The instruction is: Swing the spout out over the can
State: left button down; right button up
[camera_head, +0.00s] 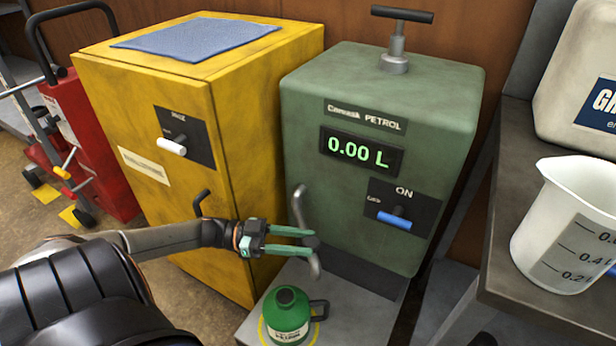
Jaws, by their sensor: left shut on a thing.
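The green petrol pump (400,185) stands in the middle, its display reading 0.00 L. Its thin grey spout (299,204) shows at the front left of the pump, with its lower end bent downward. My left gripper (310,242) comes in from the left and is shut on the spout, its green fingers hiding part of it. The green petrol can (287,314) stands upright on a grey plinth (258,308) below, slightly left of the spout's lower end. A yellow ring surrounds its base. My right gripper is out of view.
A yellow cabinet (235,110) with a blue cloth (196,38) on top stands left of the pump. A red jack (85,150) is farther left. On the right, a bench (510,235) holds a white measuring jug (565,225) and a pale canister (570,100).

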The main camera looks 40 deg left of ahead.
pick_arm(q)
jog(key=shift+s+a, duration=0.1)
jog(key=shift+s, duration=0.05)
dwell(0.3)
jog(key=shift+c, duration=2.2)
grip_release()
